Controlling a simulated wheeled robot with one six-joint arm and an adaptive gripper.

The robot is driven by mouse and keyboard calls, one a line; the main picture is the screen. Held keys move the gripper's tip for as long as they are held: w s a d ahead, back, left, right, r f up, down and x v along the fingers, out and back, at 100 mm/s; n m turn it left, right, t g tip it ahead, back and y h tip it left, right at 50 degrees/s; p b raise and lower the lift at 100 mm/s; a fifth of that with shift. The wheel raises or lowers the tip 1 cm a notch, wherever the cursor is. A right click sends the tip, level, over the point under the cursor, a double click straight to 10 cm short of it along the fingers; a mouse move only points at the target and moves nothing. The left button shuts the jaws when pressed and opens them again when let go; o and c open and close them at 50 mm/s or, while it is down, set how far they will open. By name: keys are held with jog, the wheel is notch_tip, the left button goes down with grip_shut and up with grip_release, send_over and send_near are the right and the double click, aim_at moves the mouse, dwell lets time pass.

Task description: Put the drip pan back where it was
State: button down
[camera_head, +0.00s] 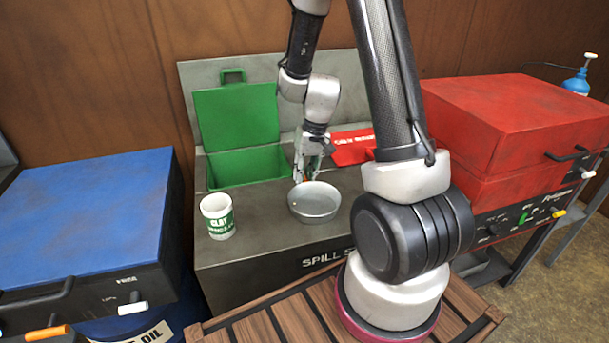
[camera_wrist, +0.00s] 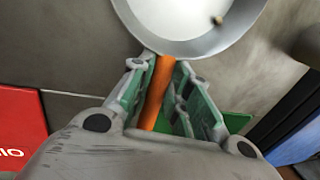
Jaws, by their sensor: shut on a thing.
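The drip pan (camera_head: 315,203) is a round, shallow grey metal pan. In the head view it is over the grey top of the spill bench, in front of the green bin; I cannot tell whether it rests on the top or hangs just above it. My gripper (camera_head: 308,172) is at the pan's far side, pointing down. In the wrist view my gripper (camera_wrist: 157,90) has its fingers around an orange handle (camera_wrist: 155,98) that runs to the rim of the pan (camera_wrist: 165,42). A small dark spot shows inside the pan.
A white-and-green clay can (camera_head: 218,222) stands left of the pan. Behind is a green bin (camera_head: 245,168) with its lid up, and a red item (camera_head: 352,150) beside it. A blue unit (camera_head: 90,215) is left, a red unit (camera_head: 510,120) right. Bare top lies between can and pan.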

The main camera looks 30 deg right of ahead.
jog(key=c, duration=1.3)
grip_release()
jog(key=shift+f, duration=0.1)
jog(key=shift+c, duration=0.2)
notch_tip(320, 180, up, 11)
jog(key=d, duration=0.2)
jog(key=s+r+n+t+h, duration=0.1)
jog(key=s+r+t, duration=0.1)
jog(key=s+r, duration=0.5)
jog(key=s+r+n+t+h, duration=0.1)
jog(key=s+r+t, duration=0.1)
jog(key=s+r, duration=0.5)
jog(key=s, duration=0.6)
jog(key=shift+a+r, duration=0.35)
